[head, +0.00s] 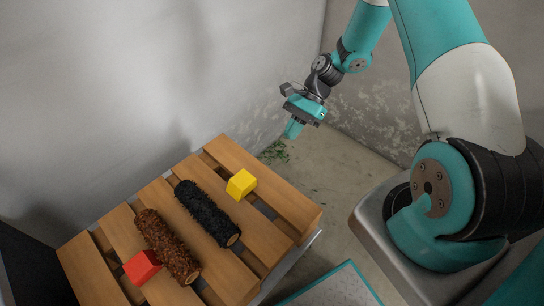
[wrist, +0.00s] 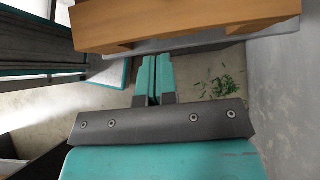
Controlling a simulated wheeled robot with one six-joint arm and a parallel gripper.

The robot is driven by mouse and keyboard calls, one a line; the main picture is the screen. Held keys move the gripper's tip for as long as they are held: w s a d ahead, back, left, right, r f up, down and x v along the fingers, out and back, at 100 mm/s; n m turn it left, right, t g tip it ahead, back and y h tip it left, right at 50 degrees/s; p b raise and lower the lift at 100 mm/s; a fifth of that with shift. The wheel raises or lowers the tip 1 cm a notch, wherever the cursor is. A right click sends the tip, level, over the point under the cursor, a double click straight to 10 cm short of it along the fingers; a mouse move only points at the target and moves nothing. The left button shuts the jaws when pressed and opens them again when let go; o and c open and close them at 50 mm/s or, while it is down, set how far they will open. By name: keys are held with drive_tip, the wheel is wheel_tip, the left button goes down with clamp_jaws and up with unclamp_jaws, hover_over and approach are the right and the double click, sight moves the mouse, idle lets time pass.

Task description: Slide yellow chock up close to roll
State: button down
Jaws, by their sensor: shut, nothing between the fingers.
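A yellow chock (head: 241,184) sits on the wooden pallet (head: 290,205), beside the upper right side of a black rough roll (head: 207,212). The chock looks close to this roll; I cannot tell whether they touch. A brown rough roll (head: 167,245) lies to the left of the black one, with a red chock (head: 142,267) at its left side. My gripper (head: 292,130) is shut and empty, in the air beyond the pallet's upper right edge. In the wrist view my gripper's fingers (wrist: 153,75) are together below the pallet's edge (wrist: 190,22). The rolls and chocks are out of the wrist view.
Grey walls (head: 90,90) stand behind and to the left of the pallet. The floor (head: 325,175) between the pallet and my base is mostly bare, with small green plants (head: 274,152) near the wall. A teal-edged panel (head: 335,288) lies at the bottom.

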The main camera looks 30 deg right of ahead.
sight(257, 182)
drive_tip(key=x, duration=0.9)
drive_tip(key=shift+s+a+f, duration=0.1)
drive_tip(key=shift+a+f, duration=0.1)
drive_tip(key=shift+a, duration=0.1)
drive_tip(key=shift+s+a, duration=0.3)
drive_tip(key=shift+a, duration=0.65)
drive_tip(key=shift+s+a, duration=0.3)
drive_tip(key=shift+a, duration=0.65)
